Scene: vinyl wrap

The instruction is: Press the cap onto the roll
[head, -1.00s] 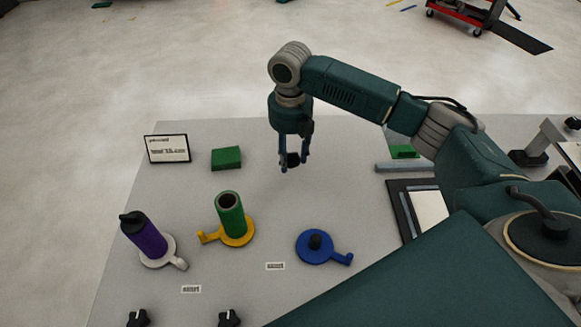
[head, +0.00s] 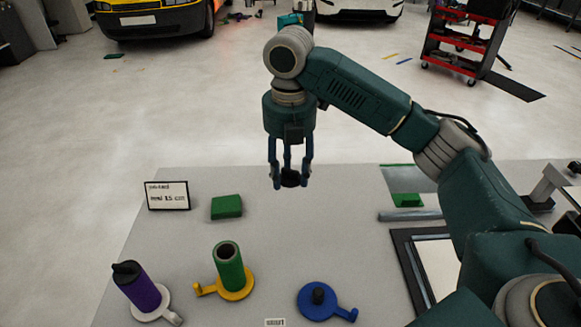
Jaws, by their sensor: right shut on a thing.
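My right gripper (head: 290,178) points down above the table and is shut on a black cap (head: 291,177). A green roll (head: 229,266) stands upright on a yellow holder (head: 235,290) with a side arm; its top is open and dark inside. A purple roll (head: 142,290) stands on a white holder (head: 151,311) at the left, with a black cap (head: 126,271) on its top. My left gripper is out of view.
A small sign (head: 167,196) and a green block (head: 226,206) stand at the table's back left. A dark-framed panel (head: 441,264) and a grey bar (head: 411,216) lie at the right. The middle of the table (head: 300,245) is clear.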

